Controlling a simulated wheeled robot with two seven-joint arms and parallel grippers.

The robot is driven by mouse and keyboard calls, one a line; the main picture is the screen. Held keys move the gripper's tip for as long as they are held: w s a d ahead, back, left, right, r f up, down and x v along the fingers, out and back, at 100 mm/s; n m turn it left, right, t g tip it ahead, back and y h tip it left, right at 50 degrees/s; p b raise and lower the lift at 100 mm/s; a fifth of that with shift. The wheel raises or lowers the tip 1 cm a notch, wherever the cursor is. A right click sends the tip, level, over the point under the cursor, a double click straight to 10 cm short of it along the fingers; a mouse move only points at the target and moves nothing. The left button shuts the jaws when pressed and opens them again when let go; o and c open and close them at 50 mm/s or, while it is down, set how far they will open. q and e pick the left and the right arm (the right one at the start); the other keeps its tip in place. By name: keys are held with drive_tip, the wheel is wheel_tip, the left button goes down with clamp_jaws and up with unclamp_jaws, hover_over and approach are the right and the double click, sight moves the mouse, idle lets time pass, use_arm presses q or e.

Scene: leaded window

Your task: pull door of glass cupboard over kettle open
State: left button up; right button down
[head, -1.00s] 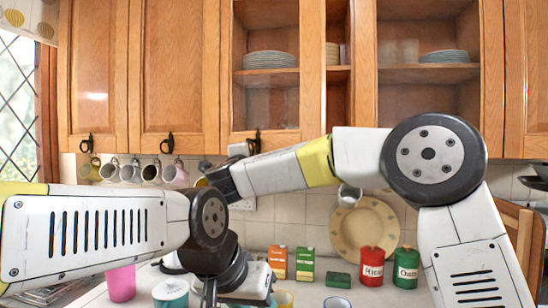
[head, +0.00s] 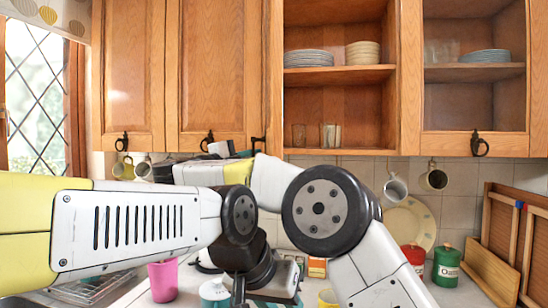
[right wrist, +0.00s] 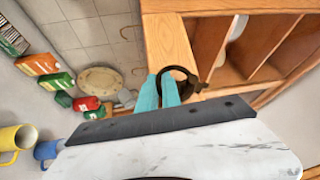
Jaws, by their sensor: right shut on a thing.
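The glass cupboard (head: 340,108) stands open in the head view, with plates, bowls and glasses on its shelves. Its door (head: 273,70) is swung out toward me and shows nearly edge-on. The right wrist view shows the wooden door frame (right wrist: 166,40) and its dark ring handle (right wrist: 186,76). My right gripper (right wrist: 165,88) has its teal fingers shut on this handle. In the head view it is mostly hidden behind my arms. My left gripper (head: 239,290) hangs low over the counter, and its fingers are not clear. I cannot make out the kettle behind my left arm.
A closed glass door (head: 474,100) is to the right and closed wooden doors (head: 212,70) are to the left. Mugs (head: 396,187) hang underneath. A pink cup (head: 163,280), a red canister (head: 414,256) and a green canister (head: 447,264) stand on the counter.

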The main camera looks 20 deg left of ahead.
drive_tip(key=shift+w, duration=0.1)
drive_tip(key=c, duration=1.5)
unclamp_jaws()
drive_tip(key=shift+c, duration=0.2)
